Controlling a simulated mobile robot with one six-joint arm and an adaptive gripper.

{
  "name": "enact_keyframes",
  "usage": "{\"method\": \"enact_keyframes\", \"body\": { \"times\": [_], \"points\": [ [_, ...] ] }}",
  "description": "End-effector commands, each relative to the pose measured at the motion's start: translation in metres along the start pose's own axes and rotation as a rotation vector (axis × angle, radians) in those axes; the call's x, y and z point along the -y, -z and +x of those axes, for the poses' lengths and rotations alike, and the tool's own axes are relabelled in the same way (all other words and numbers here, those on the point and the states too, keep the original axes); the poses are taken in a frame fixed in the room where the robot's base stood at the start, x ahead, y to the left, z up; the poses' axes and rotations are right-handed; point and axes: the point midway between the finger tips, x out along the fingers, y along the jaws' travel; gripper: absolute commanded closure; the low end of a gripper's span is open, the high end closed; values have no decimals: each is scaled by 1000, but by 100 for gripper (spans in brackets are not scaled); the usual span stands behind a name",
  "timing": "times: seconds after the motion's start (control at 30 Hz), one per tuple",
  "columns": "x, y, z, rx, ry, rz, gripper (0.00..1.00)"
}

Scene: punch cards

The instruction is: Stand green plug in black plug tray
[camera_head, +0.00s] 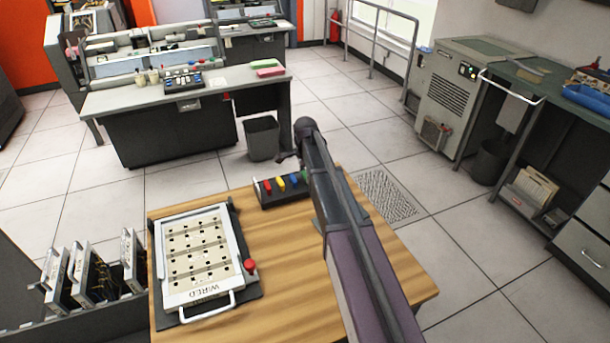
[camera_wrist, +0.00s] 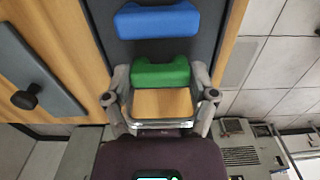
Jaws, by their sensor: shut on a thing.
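The black plug tray (camera_head: 268,202) stands at the far edge of the wooden table. Red (camera_head: 266,186), yellow (camera_head: 280,183) and blue (camera_head: 294,180) plugs stand in it in a row. The green plug (camera_head: 305,174) is at the right end of this row, partly hidden by my arm. In the wrist view the green plug (camera_wrist: 160,72) lies between the fingers of my gripper (camera_wrist: 160,80), beside the blue plug (camera_wrist: 157,20) and over the dark tray (camera_wrist: 213,40). My gripper is shut on the green plug. I cannot tell whether its base is seated in the tray.
A framed board marked WIRED (camera_head: 197,255), with a handle and a red knob (camera_head: 250,266), lies on the table's left side. Several upright panels (camera_head: 88,272) stand in a rack left of the table. Bare wood (camera_head: 285,290) lies between the board and my arm.

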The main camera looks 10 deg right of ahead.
Motion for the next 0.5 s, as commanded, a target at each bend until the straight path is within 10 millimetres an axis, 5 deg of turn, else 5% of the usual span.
{"method": "enact_keyframes", "body": {
  "times": [0.47,0.5],
  "points": [
    [-1,0,2,0,-2,0,56],
    [-1,0,2,0,-2,0,22]
  ]
}}
